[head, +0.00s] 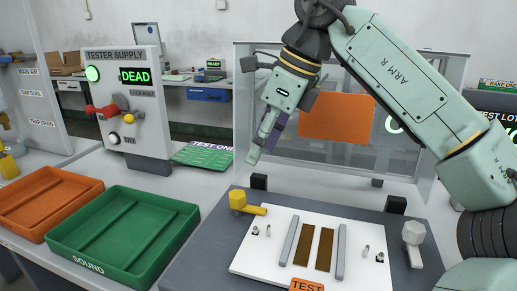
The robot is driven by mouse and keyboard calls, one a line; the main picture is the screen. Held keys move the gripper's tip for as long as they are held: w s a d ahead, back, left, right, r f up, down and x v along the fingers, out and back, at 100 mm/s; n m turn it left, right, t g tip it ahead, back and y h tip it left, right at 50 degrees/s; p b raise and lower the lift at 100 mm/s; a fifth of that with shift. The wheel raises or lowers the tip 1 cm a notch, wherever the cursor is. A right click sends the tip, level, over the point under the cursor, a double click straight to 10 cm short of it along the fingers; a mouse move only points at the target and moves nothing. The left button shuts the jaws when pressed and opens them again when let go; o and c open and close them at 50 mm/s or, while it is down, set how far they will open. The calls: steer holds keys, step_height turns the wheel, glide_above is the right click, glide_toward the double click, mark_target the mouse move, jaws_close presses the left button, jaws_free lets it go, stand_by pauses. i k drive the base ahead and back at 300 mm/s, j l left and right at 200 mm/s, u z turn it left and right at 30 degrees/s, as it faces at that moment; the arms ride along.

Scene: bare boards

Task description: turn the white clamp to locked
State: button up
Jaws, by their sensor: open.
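The white clamp (413,233) stands on the grey base plate (210,255), just right of the white board (262,270). Its head is faceted, and its short arm points toward the front of the picture, off the board. My gripper (258,150) is open and empty, hanging in the air behind and left of the board, well apart from the white clamp. A yellow clamp (238,200) stands at the board's left back corner, with its arm pointing right toward the board.
Two brown strips (325,250) lie between grey rails on the board. Small black blocks (396,204) stand at the plate's back edge. A clear screen with an orange panel (338,118) stands behind. Green (185,215) and orange (75,185) trays are at left.

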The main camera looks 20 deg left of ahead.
mark_target(414, 233)
steer(key=k, duration=1)
